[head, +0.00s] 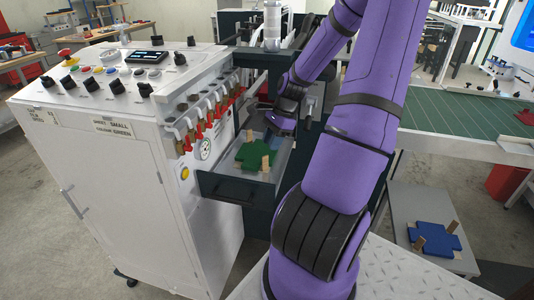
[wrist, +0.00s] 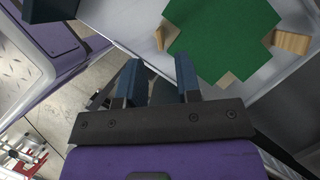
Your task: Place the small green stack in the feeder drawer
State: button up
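The small green stack (head: 256,155) is a cross-shaped green piece lying inside the open feeder drawer (head: 226,189), with light wooden blocks at its edges. In the wrist view the green stack (wrist: 222,36) lies flat on the light drawer floor, with wooden pieces beside it. My gripper (head: 281,122) is over the back right part of the drawer, apart from the stack. In the wrist view my gripper (wrist: 157,75) shows two dark blue fingers with a gap between them and nothing held.
A white control cabinet (head: 110,180) with knobs and red-handled valves stands left of the drawer. A blue cross-shaped stack (head: 434,236) with wooden blocks lies on a grey table (head: 404,204) at the right. A green conveyor (head: 460,118) runs behind it.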

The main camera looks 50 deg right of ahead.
jog(key=w+v, duration=0.1)
jog(key=v, duration=0.4)
jog(key=a+r+n+g+h, duration=0.1)
jog(key=a+r+n+h, duration=0.2)
jog(key=a+r+n, duration=0.5)
jog(key=a+r+n+h, duration=0.25)
jog(key=a+r, duration=0.25)
jog(key=a, duration=0.5)
jog(key=s+a+r+n+t+y, duration=0.1)
jog(key=s+a+r+n+t, duration=0.3)
jog(key=s+a+r+n, duration=0.6)
jog(key=s+a+n, duration=0.1)
jog(key=a+n, duration=0.1)
jog(key=shift+a+t, duration=0.3)
jog(key=shift+w+r, duration=0.1)
